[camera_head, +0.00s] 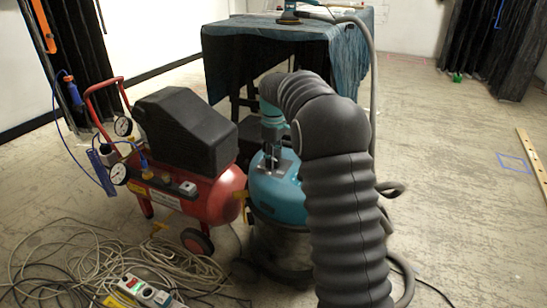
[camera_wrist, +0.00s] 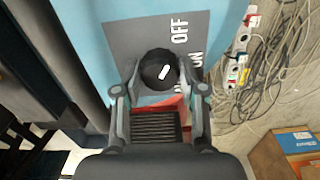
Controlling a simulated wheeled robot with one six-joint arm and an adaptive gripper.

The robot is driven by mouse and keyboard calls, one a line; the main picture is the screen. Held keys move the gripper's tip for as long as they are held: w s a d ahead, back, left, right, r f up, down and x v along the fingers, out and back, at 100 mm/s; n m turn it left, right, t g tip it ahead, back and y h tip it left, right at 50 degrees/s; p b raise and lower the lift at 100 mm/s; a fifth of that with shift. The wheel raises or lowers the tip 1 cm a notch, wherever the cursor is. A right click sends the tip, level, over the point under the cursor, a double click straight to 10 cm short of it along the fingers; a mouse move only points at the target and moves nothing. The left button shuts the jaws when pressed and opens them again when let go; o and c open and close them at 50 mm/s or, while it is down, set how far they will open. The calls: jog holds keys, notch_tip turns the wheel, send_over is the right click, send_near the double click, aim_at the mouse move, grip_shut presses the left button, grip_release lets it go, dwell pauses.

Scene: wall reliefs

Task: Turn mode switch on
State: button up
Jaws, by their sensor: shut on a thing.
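The mode switch is a round black knob (camera_wrist: 152,62) with a white mark, on a grey plate (camera_wrist: 122,38) on a light-blue surface. The plate reads OFF above and ON below, to the right of the knob. The white mark slants up and to the right. My gripper (camera_wrist: 159,76) has one finger on each side of the knob and is shut on it. In the head view my gripper (camera_head: 271,160) reaches down onto the top of the blue vacuum cleaner (camera_head: 280,200); the knob is hidden there by my gripper.
A red air compressor (camera_head: 205,195) with gauges and a black cover stands close to the left. Tangled cables (camera_head: 60,255) and a power strip (camera_head: 143,290) lie at the front left. A cloth-covered table (camera_head: 240,55) stands behind. The floor at right is mostly clear.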

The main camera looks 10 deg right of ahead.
jog(key=m+p, duration=0.2)
jog(key=p, duration=0.1)
jog(key=shift+r+m, duration=0.15)
jog(key=shift+m, duration=0.25)
jog(key=m+p, duration=0.2)
jog(key=shift+m, duration=0.4)
jog(key=m+p, duration=0.3)
jog(key=m, duration=0.2)
jog(key=shift+m, duration=0.4)
jog(key=shift+f, duration=0.2)
jog(key=o, duration=1.1)
jog(key=shift+o, duration=0.2)
